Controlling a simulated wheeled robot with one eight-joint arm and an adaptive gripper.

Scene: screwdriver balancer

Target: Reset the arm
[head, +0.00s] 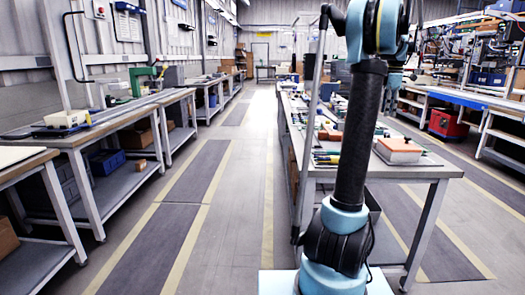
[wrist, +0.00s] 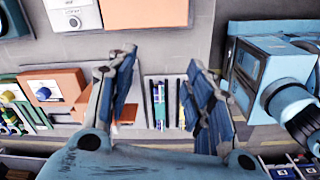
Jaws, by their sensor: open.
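My arm stands upright in the head view, with a dark middle link and light-blue joints, in front of the workbench (head: 425,172). My gripper (wrist: 158,72) shows in the wrist view with its two blue-padded fingers spread apart and nothing between them. It faces down over a grey surface that holds tools and boxes. Long thin tools (wrist: 158,105) lie in a pale tray beyond the gap between the fingers. In the head view the gripper is partly hidden behind the arm and too small to read.
An orange-topped box (head: 399,149) sits on the workbench beside hand tools (head: 326,158). More benches (head: 95,135) line the left wall. A red cabinet (head: 447,122) stands at the right. The aisle floor (head: 235,200) left of my arm is clear.

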